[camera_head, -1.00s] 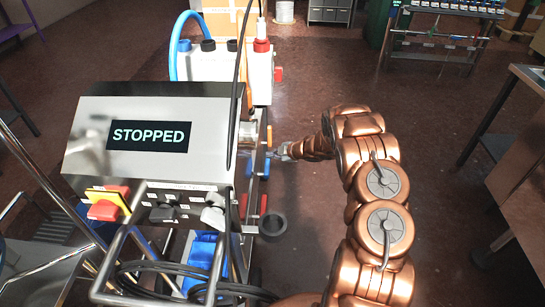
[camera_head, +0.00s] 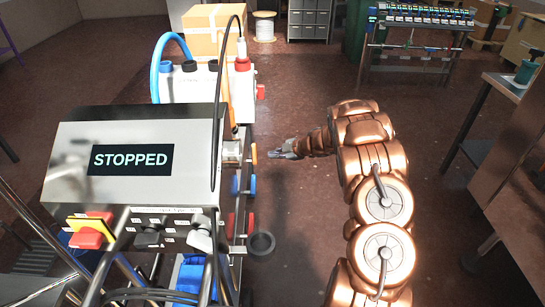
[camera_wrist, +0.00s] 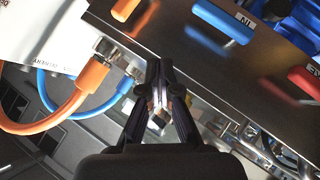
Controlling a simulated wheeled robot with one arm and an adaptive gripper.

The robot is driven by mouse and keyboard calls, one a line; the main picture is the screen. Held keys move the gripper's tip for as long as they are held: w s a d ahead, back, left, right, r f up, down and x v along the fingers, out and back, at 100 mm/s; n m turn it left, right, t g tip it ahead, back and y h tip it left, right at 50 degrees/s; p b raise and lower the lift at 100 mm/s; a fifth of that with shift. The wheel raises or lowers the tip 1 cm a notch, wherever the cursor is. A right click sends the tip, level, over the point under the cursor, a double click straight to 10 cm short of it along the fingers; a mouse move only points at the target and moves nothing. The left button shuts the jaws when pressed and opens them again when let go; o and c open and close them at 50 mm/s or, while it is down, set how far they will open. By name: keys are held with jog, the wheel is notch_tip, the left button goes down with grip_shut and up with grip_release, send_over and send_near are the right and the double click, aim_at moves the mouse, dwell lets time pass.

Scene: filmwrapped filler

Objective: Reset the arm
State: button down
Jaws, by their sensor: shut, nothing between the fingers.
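My gripper (camera_head: 284,152) is at the end of my copper-coloured arm, to the right of a metal machine (camera_head: 135,160) whose screen reads "STOPPED". In the wrist view my gripper (camera_wrist: 160,85) is shut and empty, its dark fingers together. Behind the fingertips in that view are a dark panel edge and metal fittings. The panel carries an orange handle (camera_wrist: 124,9), a blue handle (camera_wrist: 222,23) and a red handle (camera_wrist: 306,82). I cannot tell from the wrist view how close the fingertips are to the panel; in the head view there is a gap.
An orange hose (camera_wrist: 60,118) and a blue hose (camera_wrist: 75,112) loop left of my fingers. A dark round cup (camera_head: 261,243) sticks out from the machine's side.

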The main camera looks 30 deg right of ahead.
dwell(0.3)
jog(key=w+d+r+m+t+h+p, duration=0.1)
jog(key=d+r+m+h, duration=0.25)
jog(key=r, duration=0.45)
jog(key=w+d+r+m+h+p, duration=0.1)
jog(key=d+r+m+h, duration=0.2)
jog(key=r, duration=0.5)
jog(key=s+r+m+g+h+p, duration=0.2)
jog(key=s+r+m+h, duration=0.35)
jog(key=s+r, duration=0.55)
jog(key=s+a+m+g+y+p, duration=0.1)
jog(key=s+a+g+y, duration=0.1)
jog(key=s+a, duration=0.7)
jog(key=s+a+m+g+y+p, duration=0.1)
jog(key=s+a+g, duration=0.3)
jog(key=s+a, duration=0.6)
jog(key=s+a+m+g+y+p, duration=0.1)
jog(key=s+a+g+y, duration=0.2)
jog(key=s+a, duration=0.6)
jog(key=s+g, duration=0.1)
jog(key=s, duration=1.4)
jog(key=shift+a+m, duration=0.35)
jog(key=shift+m, duration=0.05)
